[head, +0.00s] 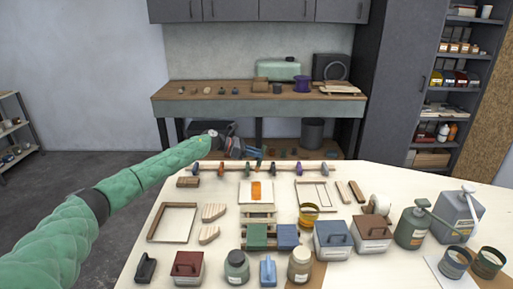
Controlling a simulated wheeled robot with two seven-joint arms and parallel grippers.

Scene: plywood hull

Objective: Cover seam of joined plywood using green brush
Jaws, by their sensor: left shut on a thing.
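My left gripper (228,145) is at the end of the green arm, beyond the far left part of the table. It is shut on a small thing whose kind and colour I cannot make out. A rack (285,167) with several small coloured handles, some of them green, stands along the table's far edge, just right of and below the gripper. I cannot tell for sure which one is the green brush. A pale plywood panel (246,193) with an orange piece (257,190) lies in the middle of the table. No seam can be made out. My right gripper is out of view.
The pale table holds a wooden frame (173,222), a red box (187,267), a blue box (333,240), a brown box (372,233), a yellow cup (309,214), jars and a grey can (459,217). A workbench (255,105) stands behind. Some bare table shows at the left.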

